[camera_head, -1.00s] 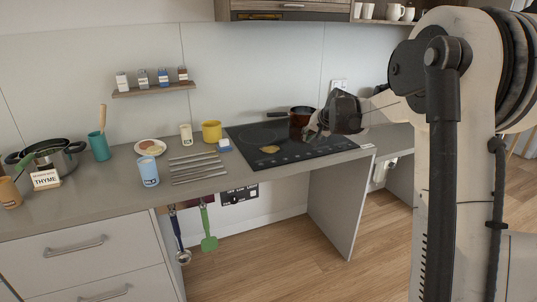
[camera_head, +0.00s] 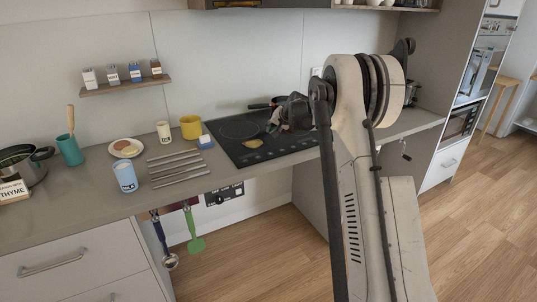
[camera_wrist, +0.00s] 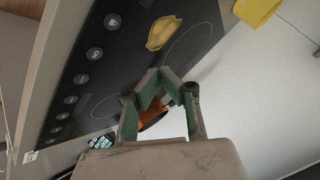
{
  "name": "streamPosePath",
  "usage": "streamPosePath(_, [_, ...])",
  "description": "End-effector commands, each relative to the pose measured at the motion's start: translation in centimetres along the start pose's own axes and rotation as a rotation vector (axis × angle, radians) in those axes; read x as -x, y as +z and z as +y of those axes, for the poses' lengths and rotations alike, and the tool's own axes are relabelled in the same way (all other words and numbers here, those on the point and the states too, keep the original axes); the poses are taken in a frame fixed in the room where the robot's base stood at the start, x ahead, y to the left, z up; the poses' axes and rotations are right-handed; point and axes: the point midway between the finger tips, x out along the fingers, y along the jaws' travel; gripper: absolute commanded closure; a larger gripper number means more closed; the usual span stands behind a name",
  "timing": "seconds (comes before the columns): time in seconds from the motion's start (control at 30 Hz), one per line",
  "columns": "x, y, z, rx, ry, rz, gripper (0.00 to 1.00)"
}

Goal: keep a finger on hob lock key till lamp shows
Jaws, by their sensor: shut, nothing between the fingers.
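The black hob (camera_head: 237,128) is set into the grey counter, with small marks along its front edge. In the wrist view the hob (camera_wrist: 75,47) shows a row of several round keys (camera_wrist: 95,54) along one edge. Their symbols are too small to tell which is the lock key. I see no lit lamp. My gripper (camera_wrist: 160,74) is shut and empty, its fingertips above the glass and apart from the key row. In the head view my gripper (camera_head: 275,128) is over the hob's right part, partly hidden by my wrist.
A yellow object (camera_head: 252,143) lies on the hob, and a dark-handled pan (camera_head: 279,101) stands behind my gripper. A copper-brown surface (camera_wrist: 152,116) shows beyond my fingers.

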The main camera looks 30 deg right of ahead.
Motion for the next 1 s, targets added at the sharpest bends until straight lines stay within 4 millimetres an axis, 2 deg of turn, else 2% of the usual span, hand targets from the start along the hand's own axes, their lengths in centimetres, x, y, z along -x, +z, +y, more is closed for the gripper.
streamPosePath(0.37, [-0.8, 0.6, 0.6, 0.001, 0.000, 0.000, 1.00])
streamPosePath(1.0, [-5.9, 4.3, 4.2, 0.001, 0.000, 0.000, 1.00])
